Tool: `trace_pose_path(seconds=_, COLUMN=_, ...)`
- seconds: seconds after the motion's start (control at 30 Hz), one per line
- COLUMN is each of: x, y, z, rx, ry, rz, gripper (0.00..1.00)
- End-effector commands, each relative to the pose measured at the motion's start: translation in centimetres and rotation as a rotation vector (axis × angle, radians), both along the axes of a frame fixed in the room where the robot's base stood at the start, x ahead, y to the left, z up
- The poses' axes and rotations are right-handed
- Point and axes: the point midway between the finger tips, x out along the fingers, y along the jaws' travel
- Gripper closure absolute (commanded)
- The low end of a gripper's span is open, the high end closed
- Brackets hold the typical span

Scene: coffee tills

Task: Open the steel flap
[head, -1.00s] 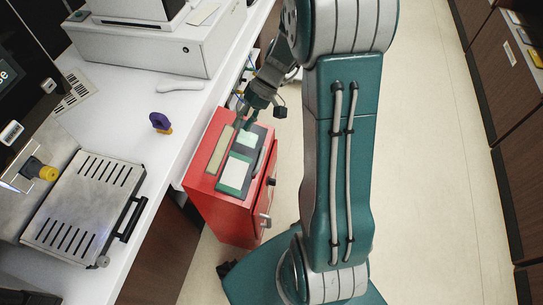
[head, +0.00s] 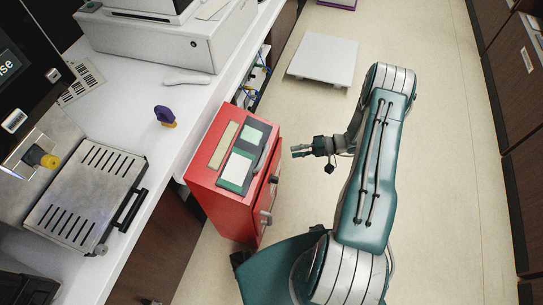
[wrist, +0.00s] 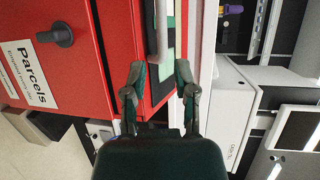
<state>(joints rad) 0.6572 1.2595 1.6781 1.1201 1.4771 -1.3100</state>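The red parcels box (head: 215,203) stands beside the counter. Its top carries a beige strip (head: 223,145) and a dark panel with a pale green label (head: 252,137) and a white-and-green label (head: 236,170). A grey bar handle (head: 262,155) runs along the panel's right edge; it also shows in the wrist view (wrist: 151,28). I cannot tell for certain which part is the steel flap; the panel looks flat. My gripper (head: 300,151) is right of the box, pointing at it, apart from the handle. In the wrist view its fingers (wrist: 160,85) are spread and empty.
The box front has a dark knob (wrist: 62,35), a "Parcels" label (wrist: 30,72) and a lower silver handle (head: 265,217). The white counter (head: 135,135), with a slotted steel tray (head: 85,195), lies left. Floor is free to the right; a white platform (head: 323,60) stands behind.

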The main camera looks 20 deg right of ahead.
Motion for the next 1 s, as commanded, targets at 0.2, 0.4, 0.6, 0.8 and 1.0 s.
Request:
trace_pose_path(seconds=0.2, x=0.6, y=2.7, z=-0.4, rx=0.001, ry=0.001, rz=0.007, gripper=0.63)
trace_pose_path(seconds=0.4, x=1.4, y=6.2, z=-1.1, rx=0.001, ry=0.001, rz=0.007, gripper=0.63)
trace_pose_path(seconds=0.6, x=2.1, y=9.1, z=-1.6, rx=0.001, ry=0.002, rz=0.006, gripper=0.63)
trace_pose_path(seconds=0.8, x=2.3, y=10.2, z=-1.9, rx=0.000, ry=0.002, rz=0.004, gripper=0.63)
trace_pose_path(seconds=1.0, x=2.4, y=10.2, z=-1.9, rx=0.000, ry=0.002, rz=0.003, gripper=0.63)
